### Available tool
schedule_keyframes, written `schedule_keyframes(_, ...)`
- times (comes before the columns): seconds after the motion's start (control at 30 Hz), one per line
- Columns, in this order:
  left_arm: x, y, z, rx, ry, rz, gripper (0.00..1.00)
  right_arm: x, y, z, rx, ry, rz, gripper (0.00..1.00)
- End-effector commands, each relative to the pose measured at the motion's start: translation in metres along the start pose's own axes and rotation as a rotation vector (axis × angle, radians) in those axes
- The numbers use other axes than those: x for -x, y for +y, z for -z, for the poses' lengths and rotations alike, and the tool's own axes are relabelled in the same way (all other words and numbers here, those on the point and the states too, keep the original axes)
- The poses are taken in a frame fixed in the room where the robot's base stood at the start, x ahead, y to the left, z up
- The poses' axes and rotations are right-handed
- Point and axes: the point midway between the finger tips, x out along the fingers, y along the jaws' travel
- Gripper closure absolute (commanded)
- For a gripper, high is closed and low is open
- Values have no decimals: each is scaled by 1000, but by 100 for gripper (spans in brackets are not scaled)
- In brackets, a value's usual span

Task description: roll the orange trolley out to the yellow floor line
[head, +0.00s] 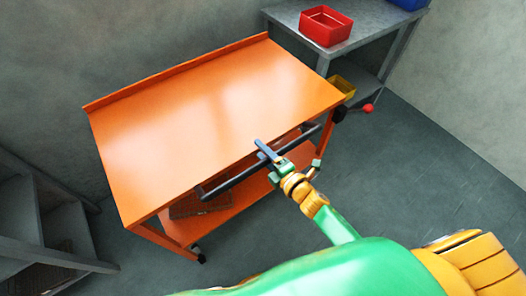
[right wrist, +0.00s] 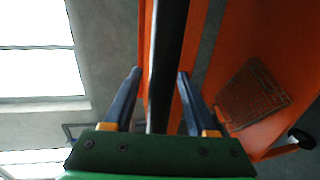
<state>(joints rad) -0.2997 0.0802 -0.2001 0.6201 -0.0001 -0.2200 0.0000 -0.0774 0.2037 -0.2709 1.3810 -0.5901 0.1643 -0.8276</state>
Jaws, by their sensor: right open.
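The orange trolley (head: 210,110) stands by the back wall, with a flat raised-edge top and a lower shelf. Its dark handle bar (head: 232,183) runs along the near side, below the top. My right gripper (head: 266,151) is at the bar, right of its middle. In the right wrist view, my right gripper (right wrist: 158,72) is open, with the dark bar (right wrist: 168,45) running between its two fingers. I cannot tell whether either finger touches the bar. My left gripper is not in view. The yellow floor line does not show in either view.
A grey bench (head: 368,38) with a red bin (head: 326,26) stands behind the trolley at the right. A yellow bin (head: 342,86) and a red ball-shaped knob (head: 367,108) are lower there. Grey shelving (head: 22,215) stands at the left. Floor (head: 420,165) at the right is clear.

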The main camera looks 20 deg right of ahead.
Motion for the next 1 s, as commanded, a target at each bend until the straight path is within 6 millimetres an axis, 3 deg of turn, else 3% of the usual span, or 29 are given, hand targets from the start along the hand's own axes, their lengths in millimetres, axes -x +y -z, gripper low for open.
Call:
schedule_keyframes(0.03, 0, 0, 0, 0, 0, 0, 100, 0, 0, 0, 0, 0, 0, 43)
schedule_keyframes(0.2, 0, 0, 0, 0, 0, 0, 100, 0, 0, 0, -1, -1, 0, 89)
schedule_keyframes(0.27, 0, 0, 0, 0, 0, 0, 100, 0, 0, 0, -1, -1, 0, 100)
schedule_keyframes(1.0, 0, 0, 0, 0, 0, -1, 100, 0, 0, 0, -1, -1, 0, 100)
